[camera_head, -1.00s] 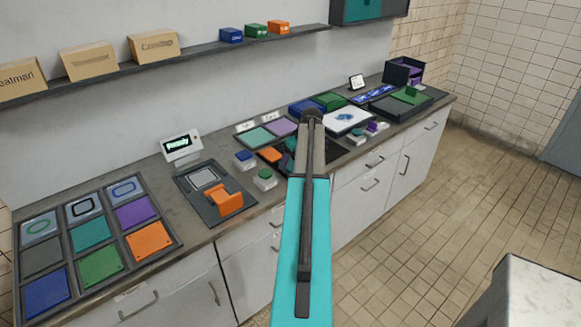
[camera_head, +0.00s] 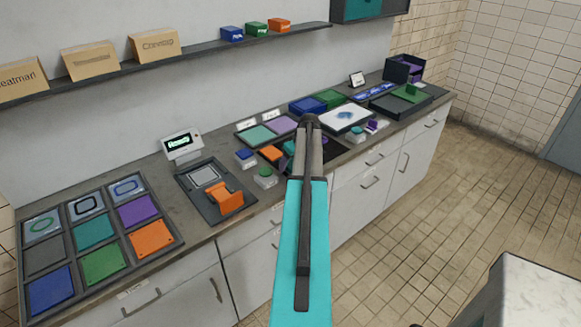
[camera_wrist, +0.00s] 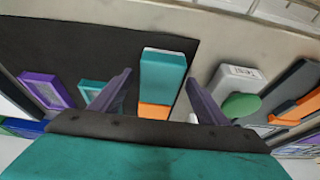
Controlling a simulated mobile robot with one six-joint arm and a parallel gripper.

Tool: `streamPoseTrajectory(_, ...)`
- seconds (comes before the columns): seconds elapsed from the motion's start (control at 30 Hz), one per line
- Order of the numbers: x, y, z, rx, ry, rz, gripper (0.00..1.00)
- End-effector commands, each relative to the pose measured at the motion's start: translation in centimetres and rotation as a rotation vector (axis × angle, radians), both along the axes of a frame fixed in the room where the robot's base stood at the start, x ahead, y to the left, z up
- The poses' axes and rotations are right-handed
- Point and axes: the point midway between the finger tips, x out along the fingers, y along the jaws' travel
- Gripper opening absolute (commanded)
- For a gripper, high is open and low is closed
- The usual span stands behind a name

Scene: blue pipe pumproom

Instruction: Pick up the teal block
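A teal block (camera_wrist: 163,72) lies on a black mat (camera_wrist: 75,45) in the wrist view, with an orange block (camera_wrist: 153,110) right by its near end. My gripper (camera_wrist: 159,78) is open, one finger on each side of the teal block, with gaps showing. I cannot tell how high the fingertips are above the mat. In the head view the teal block (camera_head: 289,147) is partly hidden behind my arm, and the orange block (camera_head: 270,153) shows to its left. My fingers are hidden there.
A white box with a green button (camera_wrist: 241,105) stands right of the fingers in the wrist view. A teal frame-like piece (camera_wrist: 98,91) and a purple one (camera_wrist: 45,90) lie left. A tray of coloured tiles (camera_head: 95,245) fills the counter's left end.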

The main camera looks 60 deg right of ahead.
Motion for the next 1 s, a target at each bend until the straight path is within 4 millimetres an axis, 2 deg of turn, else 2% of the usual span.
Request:
streamPoseTrajectory(0.03,0.0,0.0,0.0,0.000,0.000,0.000,0.60)
streamPoseTrajectory(0.27,0.0,0.0,0.0,0.000,0.000,0.000,0.22)
streamPoseTrajectory(0.67,0.0,-0.1,0.3,-0.001,-0.001,-0.001,0.22)
streamPoseTrajectory(1.0,0.0,-0.1,2.3,-0.002,-0.002,0.000,0.22)
